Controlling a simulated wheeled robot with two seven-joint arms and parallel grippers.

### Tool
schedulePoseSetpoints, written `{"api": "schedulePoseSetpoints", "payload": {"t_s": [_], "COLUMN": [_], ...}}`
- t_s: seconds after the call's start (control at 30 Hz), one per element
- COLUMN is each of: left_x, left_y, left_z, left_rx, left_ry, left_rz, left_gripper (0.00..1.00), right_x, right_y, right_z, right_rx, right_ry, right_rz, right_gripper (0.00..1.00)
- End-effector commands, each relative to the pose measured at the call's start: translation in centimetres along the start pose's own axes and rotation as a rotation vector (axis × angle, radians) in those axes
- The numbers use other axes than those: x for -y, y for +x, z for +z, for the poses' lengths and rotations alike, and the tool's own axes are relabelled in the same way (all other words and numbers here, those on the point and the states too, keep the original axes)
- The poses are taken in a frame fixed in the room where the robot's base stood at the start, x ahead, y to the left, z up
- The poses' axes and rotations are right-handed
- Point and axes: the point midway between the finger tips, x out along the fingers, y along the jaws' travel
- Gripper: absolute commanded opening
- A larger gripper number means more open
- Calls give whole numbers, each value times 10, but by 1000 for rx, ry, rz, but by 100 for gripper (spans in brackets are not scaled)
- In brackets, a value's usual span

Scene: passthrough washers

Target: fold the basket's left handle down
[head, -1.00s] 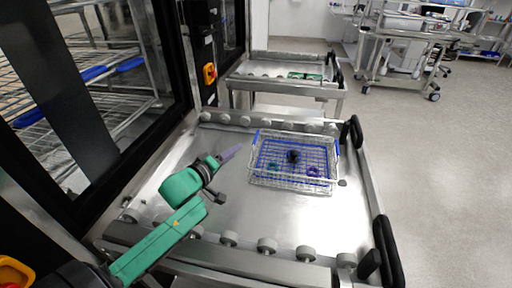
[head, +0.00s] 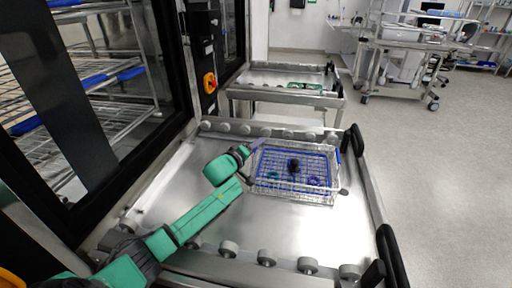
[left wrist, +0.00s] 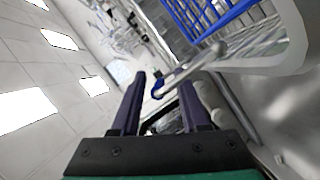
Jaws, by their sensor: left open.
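The wire basket (head: 292,199) with a blue mesh floor sits on the steel table. My left gripper (head: 258,146) is at the basket's upper left side in the head view, where it covers most of the left handle. In the left wrist view, my open left gripper (left wrist: 162,80) has two dark purple fingers. The basket's left handle (left wrist: 157,88), a grey bar with a blue part, shows between the fingertips. I cannot tell whether a finger touches it. The right handle (head: 338,156) is a small blue piece at the basket's right side. My right gripper is out of view.
Several small dark and coloured parts (head: 293,166) lie in the basket. The steel table (head: 270,225) has rollers along its edges and black handles (head: 390,255) at right. A glass-fronted machine (head: 100,110) stands at left. A second table (head: 285,98) stands behind.

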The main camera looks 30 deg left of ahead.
Motion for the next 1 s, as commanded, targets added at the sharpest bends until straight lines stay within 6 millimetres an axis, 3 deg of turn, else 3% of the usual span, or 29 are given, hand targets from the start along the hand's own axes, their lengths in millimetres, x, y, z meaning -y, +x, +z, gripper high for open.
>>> {"api": "schedulePoseSetpoints", "payload": {"t_s": [0.07, 0.1, 0.2, 0.67, 1.0], "left_x": [0, 0, 0, -3, -9], "left_y": [0, 0, 0, 0, 4], "left_z": [0, 0, 0, 1, 11], "left_rx": [0, 0, 0, 0, 1], "left_ry": [0, 0, 0, 45, 244], "left_rz": [0, 0, 0, -21, -104], "left_gripper": [45, 37, 0, 0, 0], "right_x": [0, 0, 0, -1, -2], "right_y": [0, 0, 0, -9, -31], "right_z": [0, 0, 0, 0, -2], "right_rx": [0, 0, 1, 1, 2], "right_ry": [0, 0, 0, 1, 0], "right_rz": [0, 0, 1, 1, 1], "right_gripper": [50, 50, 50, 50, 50]}}
